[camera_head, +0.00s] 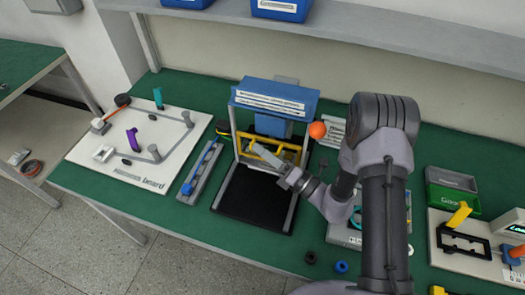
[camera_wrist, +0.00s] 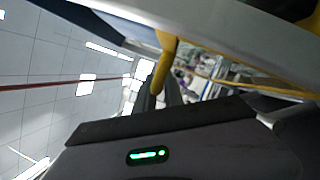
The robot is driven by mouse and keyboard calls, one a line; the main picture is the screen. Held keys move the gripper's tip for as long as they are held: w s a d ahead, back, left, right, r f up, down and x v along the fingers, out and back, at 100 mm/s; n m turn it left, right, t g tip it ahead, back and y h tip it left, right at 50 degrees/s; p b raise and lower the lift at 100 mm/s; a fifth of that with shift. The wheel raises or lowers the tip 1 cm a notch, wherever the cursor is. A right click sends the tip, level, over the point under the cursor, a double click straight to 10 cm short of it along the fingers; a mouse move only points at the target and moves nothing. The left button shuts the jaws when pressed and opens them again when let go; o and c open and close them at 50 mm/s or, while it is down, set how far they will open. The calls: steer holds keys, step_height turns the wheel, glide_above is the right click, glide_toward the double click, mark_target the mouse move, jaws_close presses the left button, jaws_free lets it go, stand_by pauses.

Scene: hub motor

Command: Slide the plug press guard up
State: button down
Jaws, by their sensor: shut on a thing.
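The plug press has a blue top housing (camera_head: 275,98) on an upright frame, with a black base plate (camera_head: 252,200) in front. Its guard (camera_head: 283,143) is a yellow-edged frame across the opening, below the housing and above the base. My gripper (camera_head: 284,168) reaches in from the right at the front of the guard. In the wrist view, my gripper's dark fingers (camera_wrist: 160,97) are shut on a yellow bar (camera_wrist: 165,62) of the guard. The exact contact is partly hidden by the fingers and wrist.
A white harness board (camera_head: 90,180) and a grey tray with a blue tool (camera_head: 200,170) lie left of the press. An orange ball (camera_head: 318,130) is close right of it. A shelf (camera_head: 400,40) runs above the bench.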

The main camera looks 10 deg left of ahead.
step_height(320, 180, up, 10)
steer(key=p, duration=0.7)
steer(key=shift+f, duration=0.4)
steer(key=c, duration=1.5)
jaws_free()
steer(key=v, duration=1.7)
steer(key=shift+s+d, duration=0.15)
steer(key=shift+d, duration=0.05)
